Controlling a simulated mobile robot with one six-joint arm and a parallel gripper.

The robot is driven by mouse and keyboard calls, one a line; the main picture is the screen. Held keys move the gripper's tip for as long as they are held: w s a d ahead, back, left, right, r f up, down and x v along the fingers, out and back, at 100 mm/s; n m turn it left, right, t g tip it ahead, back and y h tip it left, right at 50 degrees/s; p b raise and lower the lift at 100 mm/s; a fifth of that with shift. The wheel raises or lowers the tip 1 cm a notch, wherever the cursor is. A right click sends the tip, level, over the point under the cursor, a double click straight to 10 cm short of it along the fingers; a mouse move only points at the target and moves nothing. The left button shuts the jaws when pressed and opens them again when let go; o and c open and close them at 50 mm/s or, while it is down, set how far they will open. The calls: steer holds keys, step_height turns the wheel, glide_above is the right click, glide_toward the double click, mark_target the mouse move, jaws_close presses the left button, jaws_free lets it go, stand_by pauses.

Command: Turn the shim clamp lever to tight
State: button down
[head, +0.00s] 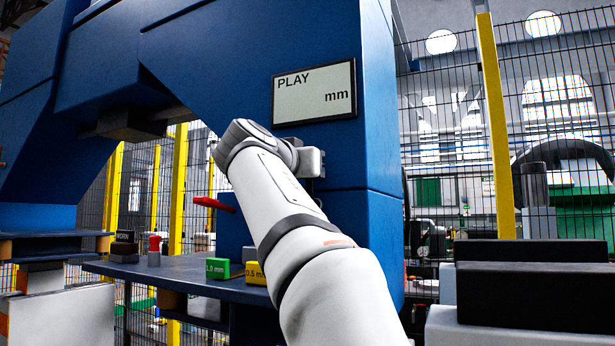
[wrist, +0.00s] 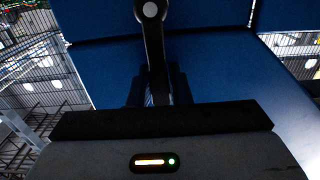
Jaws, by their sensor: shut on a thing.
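A dark lever (wrist: 155,50) with a round grey pivot (wrist: 150,10) shows in the wrist view against the blue machine face. It runs from the pivot down between the fingers of my gripper (wrist: 157,92), which is shut on its lower end. In the head view the gripper is mostly hidden; a grey part of it (head: 311,162) shows beside the blue column, below the display. A red handle (head: 213,204) sticks out left of my arm in the head view; I cannot tell whether it belongs to the same lever. No tight marking is readable.
The blue machine (head: 370,120) bears a display (head: 314,91) reading PLAY and mm. On its dark table (head: 180,275) stand a green 1.0 mm block (head: 217,268), a yellow 0.5 mm block (head: 255,273) and a red-topped piece (head: 154,245). Mesh fencing (head: 450,130) stands behind.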

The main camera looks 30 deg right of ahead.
steer(key=shift+f, duration=0.1)
stand_by(0.3)
steer(key=c, duration=1.3)
jaws_free()
steer(key=shift+c, duration=0.2)
steer(key=v, duration=0.7)
steer(key=shift+s+a, duration=0.25)
steer(key=shift+a, duration=0.05)
